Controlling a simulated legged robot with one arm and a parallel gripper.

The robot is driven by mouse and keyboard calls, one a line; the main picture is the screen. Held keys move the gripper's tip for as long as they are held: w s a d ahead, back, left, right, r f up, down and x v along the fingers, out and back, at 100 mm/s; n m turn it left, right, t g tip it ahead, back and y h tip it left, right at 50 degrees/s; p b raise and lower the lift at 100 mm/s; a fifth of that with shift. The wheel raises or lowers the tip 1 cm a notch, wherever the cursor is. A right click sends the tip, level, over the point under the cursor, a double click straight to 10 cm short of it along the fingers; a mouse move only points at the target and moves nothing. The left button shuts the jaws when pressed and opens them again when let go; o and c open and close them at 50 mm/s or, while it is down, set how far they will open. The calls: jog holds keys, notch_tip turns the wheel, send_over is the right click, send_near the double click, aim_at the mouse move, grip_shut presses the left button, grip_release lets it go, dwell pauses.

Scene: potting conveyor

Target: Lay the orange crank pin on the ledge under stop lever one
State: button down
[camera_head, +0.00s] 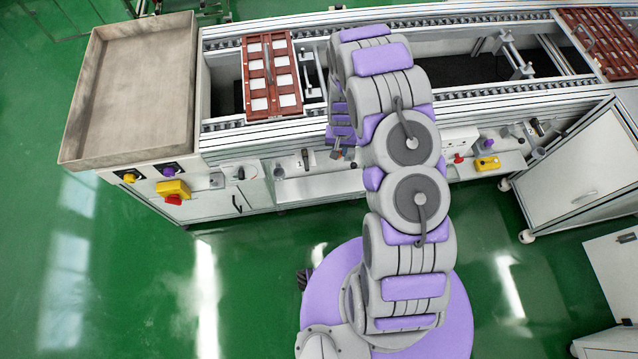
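My gripper (343,153) is at the front face of the conveyor, just left of my arm's links and partly hidden by them. Its fingers are too small and covered to tell whether they are open or shut. I cannot make out the orange crank pin in this view. A small dark lever (305,158) stands on a white plate left of my gripper; its number is too small to read surely. A pale ledge (318,187) runs along the front below this lever and my gripper.
A red-brown tray (248,97) with white squares sits on the conveyor (470,104); another tray (606,40) is far right. An empty metal bin (130,95) is at left. Yellow-and-red switch (173,190) and yellow box (487,164) jut out. A white cabinet (575,170) stands right. Green floor is clear at left.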

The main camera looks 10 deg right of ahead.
jog(key=shift+m, duration=0.9)
jog(key=shift+s+a+f+b, duration=0.2)
jog(key=shift+a+f+b, duration=0.65)
jog(key=shift+f, duration=3.35)
jog(key=shift+s+a+f+b, duration=0.15)
jog(key=shift+f+b, duration=1.3)
jog(key=shift+f, duration=2.75)
jog(key=shift+s+a+f+b, duration=0.2)
jog(key=shift+a+f+b, duration=0.65)
jog(key=shift+f, duration=3.35)
jog(key=shift+d+b, duration=0.3)
jog(key=shift+d, duration=0.05)
jog(key=shift+f, duration=0.15)
jog(key=c, duration=1)
grip_release()
